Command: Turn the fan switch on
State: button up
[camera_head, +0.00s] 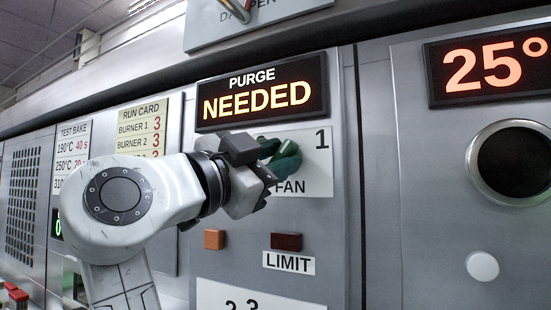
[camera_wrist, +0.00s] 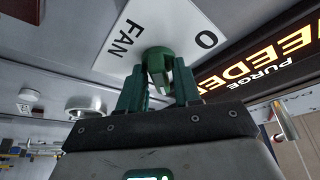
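The fan switch is a green rotary knob (camera_head: 288,162) on a white plate (camera_head: 319,170) marked FAN, with a 1 at its upper right. The knob also shows in the wrist view (camera_wrist: 156,55), near the plate's 0. My gripper (camera_head: 268,160) is at the knob, partly covering it and the plate in the head view. In the wrist view my gripper's dark green fingers (camera_wrist: 160,72) stand apart, one on each side of the knob. I cannot tell whether they press on it. The knob's exact pointing direction is unclear.
Above the plate a display (camera_head: 262,92) reads PURGE NEEDED. Below are an orange square (camera_head: 214,239) and a dark red lamp (camera_head: 287,241) above a LIMIT label (camera_head: 289,262). To the right are a 25° display (camera_head: 495,65) and a round porthole (camera_head: 515,162).

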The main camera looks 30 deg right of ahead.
jog(key=shift+o, duration=0.7)
jog(key=v, duration=1)
jog(key=shift+s+a, duration=0.15)
jog(key=shift+a, duration=0.25)
jog(key=shift+f, duration=0.1)
